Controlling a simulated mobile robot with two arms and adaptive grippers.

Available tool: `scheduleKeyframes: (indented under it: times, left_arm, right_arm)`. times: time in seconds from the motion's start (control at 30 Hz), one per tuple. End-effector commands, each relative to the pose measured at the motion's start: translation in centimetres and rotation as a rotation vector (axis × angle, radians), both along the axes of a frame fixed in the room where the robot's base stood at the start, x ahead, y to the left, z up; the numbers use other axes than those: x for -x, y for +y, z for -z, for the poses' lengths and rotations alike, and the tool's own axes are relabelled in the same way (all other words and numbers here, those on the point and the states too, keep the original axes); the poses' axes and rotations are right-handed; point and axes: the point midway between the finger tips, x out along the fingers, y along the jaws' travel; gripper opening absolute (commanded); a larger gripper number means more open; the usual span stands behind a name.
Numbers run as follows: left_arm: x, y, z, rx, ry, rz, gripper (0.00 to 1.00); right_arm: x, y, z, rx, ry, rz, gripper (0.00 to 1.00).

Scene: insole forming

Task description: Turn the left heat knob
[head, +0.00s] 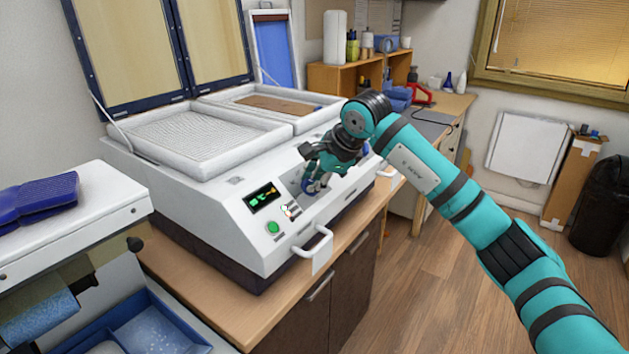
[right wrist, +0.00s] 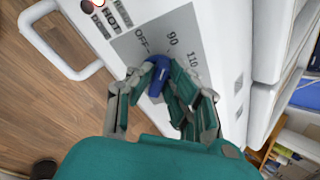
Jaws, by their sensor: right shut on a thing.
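The white insole forming machine (head: 240,220) stands on a wooden counter, with its control panel on the front slope. My right gripper (head: 318,180) is at the panel, to the right of the small display. In the right wrist view my right gripper (right wrist: 160,88) is shut on a blue heat knob (right wrist: 158,70), with fingers on both sides of it. The labels OFF, 90 and 110 show beside the knob. Which mark the knob points to I cannot tell. The fingers hide most of the knob in the head view. My left gripper is not in view.
A green button (head: 273,227) and a lit display (head: 261,197) sit left of my right gripper. A white handle (head: 314,244) juts from the machine's front. Two trays lie on top under raised lids. Open floor (head: 440,270) lies to the right.

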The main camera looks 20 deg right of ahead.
Motion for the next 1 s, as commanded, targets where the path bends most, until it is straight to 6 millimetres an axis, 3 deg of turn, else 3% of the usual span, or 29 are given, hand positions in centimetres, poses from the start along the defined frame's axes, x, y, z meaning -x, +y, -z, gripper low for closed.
scheduleKeyframes:
  times: [0.5,1.0]
  left_arm:
    - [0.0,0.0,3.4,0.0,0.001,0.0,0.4]
    - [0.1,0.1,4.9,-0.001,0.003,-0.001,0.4]
  right_arm:
    - [0.3,-0.1,0.5,0.217,-0.17,-0.304,0.0]
    - [0.5,-0.2,0.5,0.362,-0.284,-0.513,0.0]
